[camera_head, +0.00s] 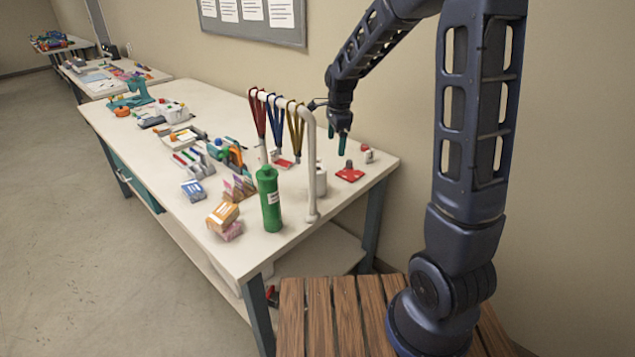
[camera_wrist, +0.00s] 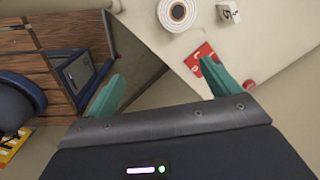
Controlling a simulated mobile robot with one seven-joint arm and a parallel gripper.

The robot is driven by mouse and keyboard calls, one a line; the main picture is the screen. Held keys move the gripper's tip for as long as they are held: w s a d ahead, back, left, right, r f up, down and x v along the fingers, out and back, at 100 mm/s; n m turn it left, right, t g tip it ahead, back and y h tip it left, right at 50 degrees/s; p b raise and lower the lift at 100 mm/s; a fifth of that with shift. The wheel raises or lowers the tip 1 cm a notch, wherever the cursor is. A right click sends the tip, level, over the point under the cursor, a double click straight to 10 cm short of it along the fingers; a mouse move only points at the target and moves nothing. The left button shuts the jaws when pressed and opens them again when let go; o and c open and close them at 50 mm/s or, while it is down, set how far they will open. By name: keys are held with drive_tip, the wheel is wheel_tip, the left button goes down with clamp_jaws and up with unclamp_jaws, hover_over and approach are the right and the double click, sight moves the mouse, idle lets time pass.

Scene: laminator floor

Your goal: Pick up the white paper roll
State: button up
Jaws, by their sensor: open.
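The white paper roll (camera_head: 321,181) stands upright on the white table, partly hidden behind the white post of a lanyard rack. In the wrist view the paper roll (camera_wrist: 177,13) shows from above at the top edge, with a dark core ring. My gripper (camera_head: 341,146) is above the table near its back edge, to the right of the roll and higher. In the wrist view my gripper (camera_wrist: 160,88) has its two green fingers spread wide with nothing between them. The roll lies beyond the fingertips, apart from them.
A white rack (camera_head: 312,150) with hanging lanyards and a green bottle (camera_head: 269,198) stand close to the roll. A red card (camera_head: 350,173) and a small white block (camera_head: 367,155) lie to its right. Several items fill the table leftward; the front right corner is clear.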

drive_tip(key=w+a+f+m, duration=0.1)
drive_tip(key=a+f, duration=0.1)
drive_tip(key=w+a+f+m, duration=0.1)
drive_tip(key=a+f, duration=0.1)
drive_tip(key=f, duration=0.1)
drive_tip(key=w+a+f+m, duration=0.1)
drive_tip(key=a+f, duration=0.1)
drive_tip(key=f, duration=0.1)
drive_tip(key=shift+w+a+f+m+g, duration=0.25)
drive_tip(key=shift+w+a+m+g, duration=0.05)
drive_tip(key=shift+w+g, duration=0.1)
wheel_tip(320, 180, down, 6)
drive_tip(key=shift+r, duration=0.25)
drive_tip(key=shift+w+d+f, duration=0.15)
drive_tip(key=shift+f, duration=1.2)
drive_tip(key=shift+w+d+f, duration=0.1)
drive_tip(key=shift+f, duration=1.2)
drive_tip(key=c, duration=1.2)
drive_tip(key=shift+r, duration=0.1)
